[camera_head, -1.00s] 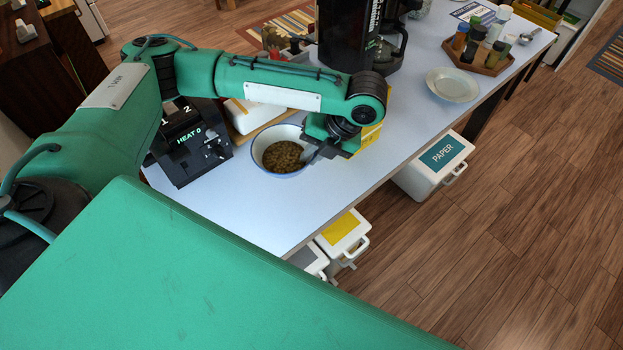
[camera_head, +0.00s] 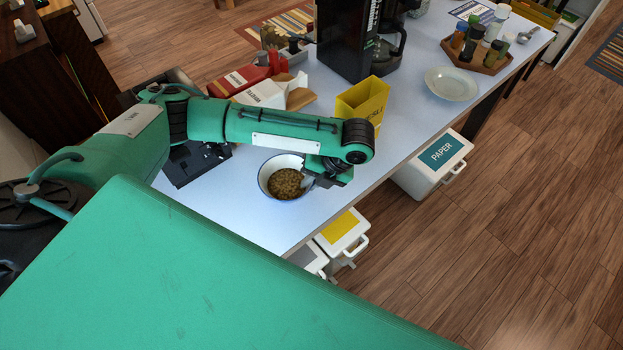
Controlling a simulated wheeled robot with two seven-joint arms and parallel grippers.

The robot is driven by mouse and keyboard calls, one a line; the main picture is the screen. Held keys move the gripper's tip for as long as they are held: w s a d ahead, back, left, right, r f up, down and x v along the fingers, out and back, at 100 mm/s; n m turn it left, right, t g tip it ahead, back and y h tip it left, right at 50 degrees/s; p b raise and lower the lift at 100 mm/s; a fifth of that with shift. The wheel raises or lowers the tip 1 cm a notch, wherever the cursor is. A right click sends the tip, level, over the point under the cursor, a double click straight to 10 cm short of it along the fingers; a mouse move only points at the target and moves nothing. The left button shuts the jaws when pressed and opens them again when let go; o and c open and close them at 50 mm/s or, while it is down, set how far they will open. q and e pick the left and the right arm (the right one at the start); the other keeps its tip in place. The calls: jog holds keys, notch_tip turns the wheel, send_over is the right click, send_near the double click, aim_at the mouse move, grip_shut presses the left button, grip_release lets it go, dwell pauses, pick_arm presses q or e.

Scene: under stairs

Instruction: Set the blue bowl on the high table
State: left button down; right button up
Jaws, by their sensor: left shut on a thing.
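The bowl (camera_head: 286,177), pale with a blue rim and filled with small brown pieces, is over the near part of the long, light-topped table (camera_head: 238,215). I cannot tell whether its base touches the tabletop or is a little above it. My left gripper (camera_head: 318,180) is shut on the bowl's right rim. Its fingertips are partly hidden by the wrist. The bowl looks about level. My right gripper is not in view.
A yellow box (camera_head: 362,100), a black coffee maker (camera_head: 345,40), cartons (camera_head: 265,92) and a black appliance (camera_head: 195,163) stand around the bowl. A plate (camera_head: 451,84) and a jar tray (camera_head: 477,60) are farther right. Bins (camera_head: 435,163) stand below the table's right edge.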

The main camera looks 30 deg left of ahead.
pick_arm(q)
jog(key=c, duration=1.5)
grip_release()
jog(key=shift+w+d+r, duration=0.1)
jog(key=shift+d+r, duration=0.15)
jog(key=shift+r, duration=0.2)
jog(key=b+v, duration=0.1)
jog(key=v, duration=1)
